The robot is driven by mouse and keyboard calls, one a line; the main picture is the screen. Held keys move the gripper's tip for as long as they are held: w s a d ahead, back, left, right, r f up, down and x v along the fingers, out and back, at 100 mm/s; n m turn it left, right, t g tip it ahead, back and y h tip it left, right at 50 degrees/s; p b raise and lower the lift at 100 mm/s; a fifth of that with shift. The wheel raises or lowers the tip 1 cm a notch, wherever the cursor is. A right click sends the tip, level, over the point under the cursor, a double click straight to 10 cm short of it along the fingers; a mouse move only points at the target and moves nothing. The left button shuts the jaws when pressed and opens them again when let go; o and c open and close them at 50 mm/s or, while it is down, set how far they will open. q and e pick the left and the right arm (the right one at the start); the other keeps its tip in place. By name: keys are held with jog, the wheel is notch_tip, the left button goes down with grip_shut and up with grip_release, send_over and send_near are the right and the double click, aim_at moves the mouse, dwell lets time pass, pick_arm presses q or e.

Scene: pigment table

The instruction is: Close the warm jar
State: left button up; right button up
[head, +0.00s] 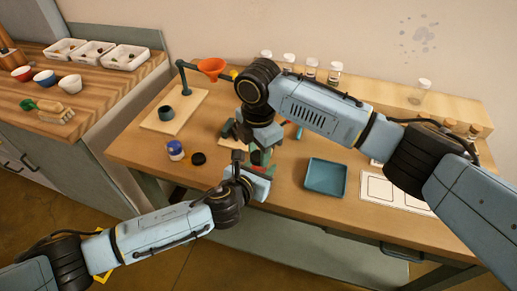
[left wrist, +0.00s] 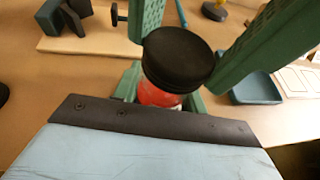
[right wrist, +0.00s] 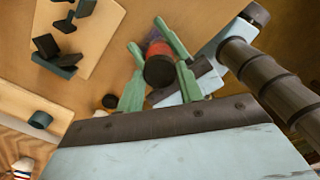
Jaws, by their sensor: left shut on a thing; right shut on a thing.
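The warm jar has a red body (left wrist: 160,94) and a wide black lid (left wrist: 178,58) that sits over its top in the left wrist view. My left gripper (head: 260,174) is shut on the jar body from the near side. My right gripper (head: 258,156) is shut on the lid from above, and its green fingers flank the lid (right wrist: 160,70) in the right wrist view. Lid and jar look in line. The seam between them is too small to judge. In the head view the grippers hide most of the jar.
A blue tray (head: 326,177) lies to the right. A stand with an orange funnel (head: 211,66) is behind left. Glass jars (head: 420,91) line the back shelf.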

jog(key=shift+f, duration=0.5)
jog(key=o, duration=1)
jog(key=shift+c, duration=0.2)
jog(key=shift+r, duration=2.25)
jog(key=shift+c, duration=0.5)
